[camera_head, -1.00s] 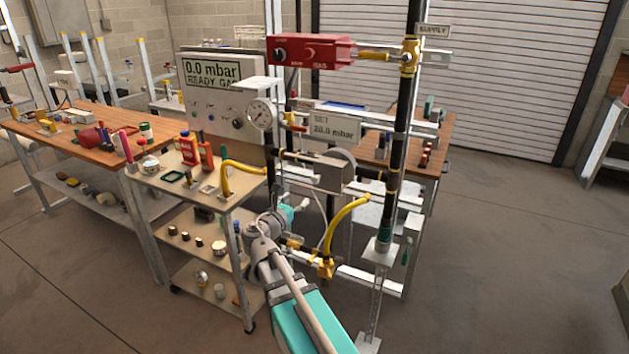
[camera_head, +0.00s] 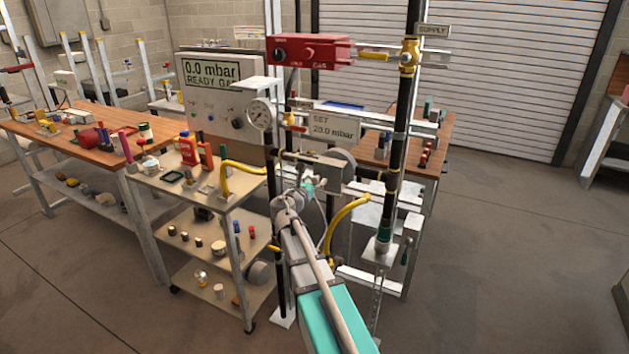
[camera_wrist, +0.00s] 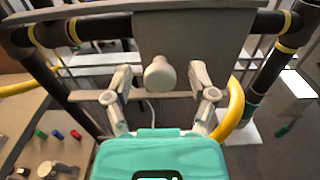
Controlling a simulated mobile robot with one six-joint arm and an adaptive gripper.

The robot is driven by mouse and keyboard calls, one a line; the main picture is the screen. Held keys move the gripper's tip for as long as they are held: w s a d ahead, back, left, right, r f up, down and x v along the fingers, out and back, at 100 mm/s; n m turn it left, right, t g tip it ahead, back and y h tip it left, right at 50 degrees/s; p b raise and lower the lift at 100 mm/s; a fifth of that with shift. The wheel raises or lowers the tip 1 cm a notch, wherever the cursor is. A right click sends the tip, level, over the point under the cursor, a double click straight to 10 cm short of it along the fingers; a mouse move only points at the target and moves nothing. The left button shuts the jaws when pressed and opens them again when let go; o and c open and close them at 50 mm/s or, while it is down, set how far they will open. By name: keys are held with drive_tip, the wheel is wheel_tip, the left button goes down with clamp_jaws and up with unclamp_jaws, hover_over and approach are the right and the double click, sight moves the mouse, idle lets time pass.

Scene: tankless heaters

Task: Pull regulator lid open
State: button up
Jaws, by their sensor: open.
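In the wrist view a pale rounded knob (camera_wrist: 160,75) stands out from a flat grey plate (camera_wrist: 205,50), which looks like the regulator lid. My gripper (camera_wrist: 160,70) is open, with one finger to the left of the knob and one to the right. Gaps show on both sides, and I cannot tell how deep the fingers reach. In the head view the grey regulator body (camera_head: 330,174) sits on the pipe frame, and my gripper (camera_head: 307,186) is just in front of it. The arm and gripper hide the knob there.
Black pipes with yellow bands flank the plate. A yellow hose (camera_head: 342,222) curves close on the right. A pressure gauge (camera_head: 259,115) and a set-value sign (camera_head: 333,130) are above. A cart (camera_head: 160,180) with small items stands left. Open floor lies right.

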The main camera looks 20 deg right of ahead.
drive_tip(key=shift+w+d, duration=0.2)
clamp_jaws()
idle(0.4)
